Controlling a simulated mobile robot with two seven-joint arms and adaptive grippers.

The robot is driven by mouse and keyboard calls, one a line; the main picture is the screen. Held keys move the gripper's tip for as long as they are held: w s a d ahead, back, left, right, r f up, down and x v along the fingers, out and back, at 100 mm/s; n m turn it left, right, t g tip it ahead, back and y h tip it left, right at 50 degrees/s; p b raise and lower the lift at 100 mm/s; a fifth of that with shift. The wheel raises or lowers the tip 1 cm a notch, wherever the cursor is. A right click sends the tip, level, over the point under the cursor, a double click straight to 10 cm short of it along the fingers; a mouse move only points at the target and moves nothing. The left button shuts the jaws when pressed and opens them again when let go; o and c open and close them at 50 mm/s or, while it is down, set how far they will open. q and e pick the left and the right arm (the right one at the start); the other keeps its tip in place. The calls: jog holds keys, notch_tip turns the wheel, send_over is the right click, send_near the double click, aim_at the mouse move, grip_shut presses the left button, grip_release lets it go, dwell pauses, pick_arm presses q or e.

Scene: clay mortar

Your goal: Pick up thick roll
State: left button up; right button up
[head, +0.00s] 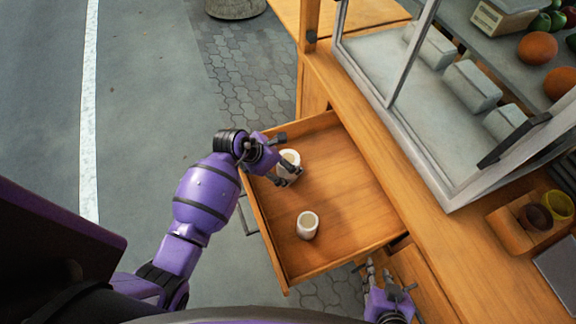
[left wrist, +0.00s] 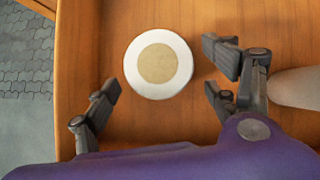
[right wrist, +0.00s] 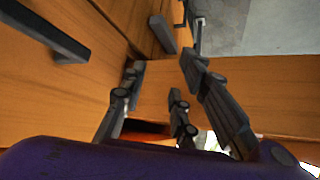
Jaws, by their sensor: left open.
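Two pale rolls stand upright in an open wooden drawer (head: 345,190). One roll (head: 290,158) is near the drawer's far left corner, and the other roll (head: 307,225) stands nearer me, apart from it. I cannot tell for sure which is thicker. My left gripper (head: 284,158) is open over the drawer by the far roll. The left wrist view shows a white roll with a tan centre (left wrist: 158,63) ahead of the open fingers, not gripped. A pale rounded thing (left wrist: 295,88) is partly hidden beside the right finger. My right gripper (head: 385,285) is open and empty, low beside the drawer.
A wooden counter (head: 440,225) with a glass-fronted case (head: 400,90) stands right of the drawer. A wooden holder with cups (head: 520,222) sits on it. Drawer walls surround the rolls. Open pavement (head: 140,120) lies left.

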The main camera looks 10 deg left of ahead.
pick_arm(q)
jog(key=x, duration=0.4)
jog(key=shift+f, duration=0.15)
jog(key=c, duration=1.4)
